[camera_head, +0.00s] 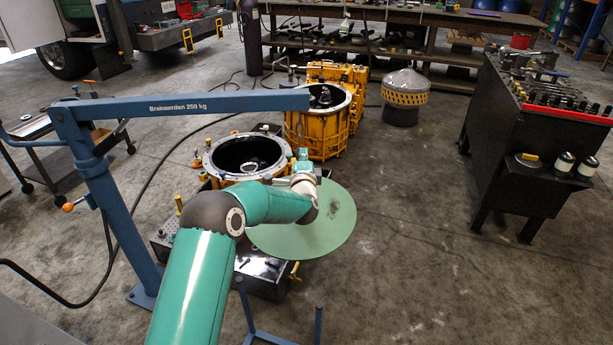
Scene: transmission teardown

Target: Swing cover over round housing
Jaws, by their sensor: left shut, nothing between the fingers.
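The round housing (211,165) is an open orange ring with a dark inside, standing on a dark base left of centre. A second, taller yellow-orange round housing (318,137), also open on top, stands just behind it. A grey domed cover with a yellow perforated band (405,97) rests on a dark stand at the back right, apart from both housings. My left gripper (303,157) is shut and empty, just right of the nearer housing; its fingertips are hard to make out. My right gripper is not in view.
A blue crane (190,106) stands at left, its boom reaching over the housings. A flat green disc (335,222) lies below my left wrist. A dark tool cabinet (520,130) stands at right. A workbench (400,17) lines the back. The floor between disc and cabinet is clear.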

